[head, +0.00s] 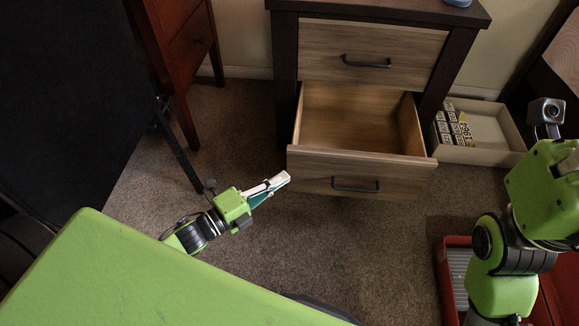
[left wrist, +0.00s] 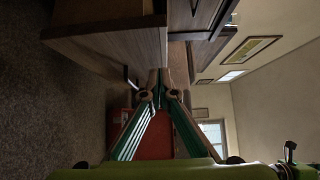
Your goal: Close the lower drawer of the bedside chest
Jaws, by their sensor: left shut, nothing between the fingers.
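The bedside chest (head: 459,58) stands at the back, with a dark frame and two wood-grain drawers. Its upper drawer (head: 372,51) is shut. Its lower drawer (head: 362,175) is pulled far out, and its inside looks empty. Its front has a dark bar handle (head: 355,185). My left gripper (head: 284,178) is shut and empty, just left of the lower drawer's front; I cannot tell whether it touches. In the left wrist view the shut fingertips (left wrist: 163,76) show beside the lower drawer's front (left wrist: 120,58). My right arm shows at the right of the head view, but its fingers do not.
A red crate (head: 453,270) is at the lower right. A reddish wooden cabinet (head: 181,48) stands at the left. Carpet in front of the drawer is clear.

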